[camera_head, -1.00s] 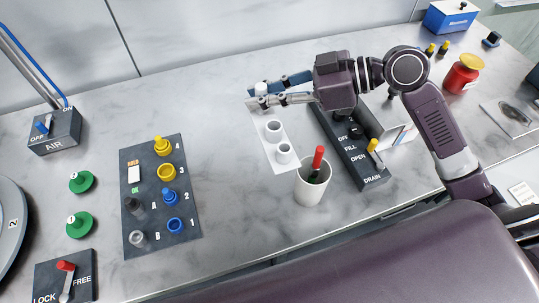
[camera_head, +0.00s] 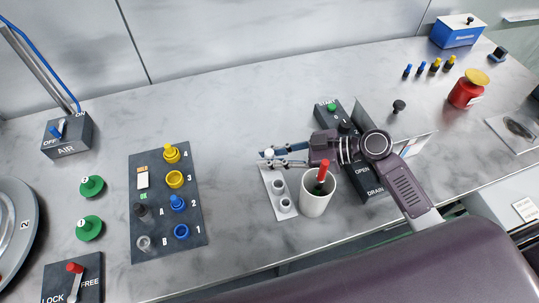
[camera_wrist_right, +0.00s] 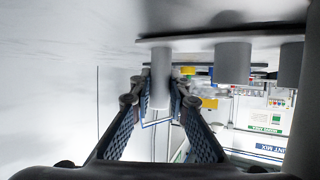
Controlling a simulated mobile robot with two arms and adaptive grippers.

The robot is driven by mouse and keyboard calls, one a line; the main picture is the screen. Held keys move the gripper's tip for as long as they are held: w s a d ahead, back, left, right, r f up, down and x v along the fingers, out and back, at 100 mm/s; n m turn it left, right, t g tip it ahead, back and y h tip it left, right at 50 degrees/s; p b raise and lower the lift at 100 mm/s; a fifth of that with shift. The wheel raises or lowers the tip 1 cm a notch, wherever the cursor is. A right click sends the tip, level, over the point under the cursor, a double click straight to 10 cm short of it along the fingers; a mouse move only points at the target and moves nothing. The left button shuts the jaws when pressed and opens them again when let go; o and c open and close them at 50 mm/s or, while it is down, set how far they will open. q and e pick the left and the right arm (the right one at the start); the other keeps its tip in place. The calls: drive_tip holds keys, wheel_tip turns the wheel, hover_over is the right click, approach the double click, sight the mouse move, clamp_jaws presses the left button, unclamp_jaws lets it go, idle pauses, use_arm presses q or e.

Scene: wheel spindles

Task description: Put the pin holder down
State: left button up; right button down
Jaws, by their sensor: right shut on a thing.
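The pin holder (camera_head: 270,193) is a narrow white plate with a row of white cylindrical cups, in the middle of the head view. My right gripper (camera_head: 269,159) is shut on the cup at its far end. In the right wrist view the picture is upside down: the plate (camera_wrist_right: 215,39) is at the top, and the held cup (camera_wrist_right: 160,82) stands between the two fingers. The other cups are free. The plate looks level and close to the worktop; I cannot tell whether it touches. My left gripper is not in view.
A white cup (camera_head: 317,203) with a red-handled tool stands right beside the plate. A dark switch panel (camera_head: 372,185) lies behind my right arm. A dark board (camera_head: 153,225) with coloured pegs is on the left. The worktop between board and plate is clear.

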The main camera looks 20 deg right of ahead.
drive_tip(key=shift+f+b, duration=0.2)
drive_tip(key=shift+b, duration=0.1)
drive_tip(key=c, duration=1.8)
unclamp_jaws()
drive_tip(key=shift+c, duration=0.2)
drive_tip(key=shift+r, duration=0.15)
